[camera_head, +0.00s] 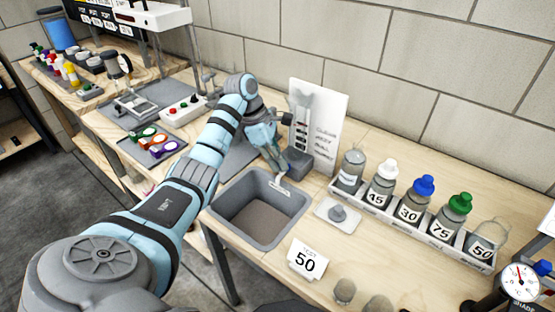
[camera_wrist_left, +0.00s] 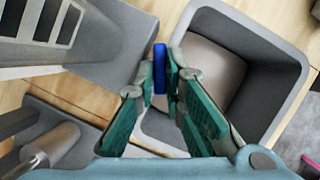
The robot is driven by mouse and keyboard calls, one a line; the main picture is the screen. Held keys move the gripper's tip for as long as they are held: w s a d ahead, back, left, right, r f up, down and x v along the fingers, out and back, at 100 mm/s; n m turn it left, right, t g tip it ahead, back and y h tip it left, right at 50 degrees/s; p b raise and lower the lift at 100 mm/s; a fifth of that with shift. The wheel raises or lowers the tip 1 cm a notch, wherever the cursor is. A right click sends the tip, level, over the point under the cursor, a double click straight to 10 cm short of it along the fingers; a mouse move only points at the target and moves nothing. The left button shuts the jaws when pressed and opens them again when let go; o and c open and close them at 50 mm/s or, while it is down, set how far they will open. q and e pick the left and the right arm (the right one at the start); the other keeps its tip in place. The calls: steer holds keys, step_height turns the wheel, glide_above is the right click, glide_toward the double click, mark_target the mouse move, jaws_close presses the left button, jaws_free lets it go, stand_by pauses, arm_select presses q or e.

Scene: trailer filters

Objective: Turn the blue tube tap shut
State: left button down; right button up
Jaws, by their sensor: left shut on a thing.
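The blue tube tap (camera_wrist_left: 160,68) shows in the left wrist view as a narrow blue piece between the fingertips, beside the sink's rim. My left gripper (camera_wrist_left: 161,82) is shut on it, with a finger on each side. In the head view my left gripper (camera_head: 281,165) reaches down at the back of the grey sink (camera_head: 222,220). There the blue tap is hidden by the gripper. A pale spout-like piece (camera_head: 279,185) hangs over the sink's back edge. I cannot tell whether the tap is open or shut. My right gripper is not in view.
A white panel (camera_head: 327,118) stands behind the gripper. A rack (camera_head: 420,230) with several bottles is to the right. A small plate with a grey knob (camera_head: 338,213) and a "50" card (camera_head: 307,262) stand near the sink. Coloured rings (camera_head: 150,140) lie on a tray at left.

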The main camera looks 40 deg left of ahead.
arm_select(q)
steer(key=m, duration=0.1)
steer(key=m+g+b, duration=0.1)
steer(key=m, duration=0.3)
steer(key=shift+w+g+b, duration=0.25)
steer(key=shift+g+b, duration=0.05)
steer(key=shift+g, duration=0.1)
steer(key=shift+m, duration=0.3)
steer(key=c, duration=1.7)
jaws_free()
steer(key=shift+a+r, duration=0.1)
steer(key=v, duration=0.7)
steer(key=shift+a+r, duration=0.1)
steer(key=shift+a, duration=0.1)
